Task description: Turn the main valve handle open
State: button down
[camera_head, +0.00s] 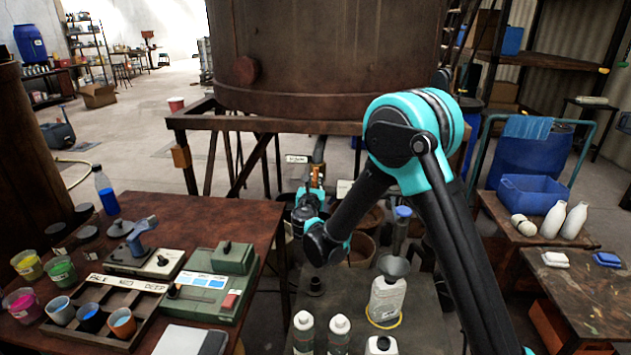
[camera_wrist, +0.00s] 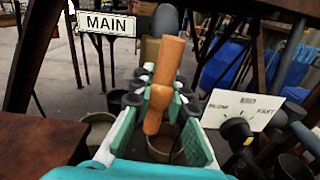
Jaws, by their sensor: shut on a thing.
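The main valve handle is an orange bar (camera_wrist: 171,56), which runs nearly upright and leans slightly right in the wrist view. In the head view the orange handle (camera_head: 316,178) is small, below the big rusty vat. A white "MAIN" sign (camera_wrist: 107,23) hangs just left of it; the sign also shows in the head view (camera_head: 296,158). My gripper (camera_wrist: 157,98) has its two teal-padded fingers on either side of the handle and is shut on it. In the head view my gripper (camera_head: 312,207) is partly hidden behind its own wrist. The valve body behind the handle is mostly hidden.
A rusty frame surrounds the valve under the vat (camera_head: 325,50). A wooden table (camera_head: 215,212) with cups and devices is left; bottles and a funnel (camera_head: 393,266) stand in front.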

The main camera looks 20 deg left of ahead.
jog(key=shift+n, duration=1.5)
jog(key=c, duration=1.4)
grip_release()
jog(key=shift+s, duration=0.1)
jog(key=v, duration=1.2)
jog(key=shift+f, duration=0.1)
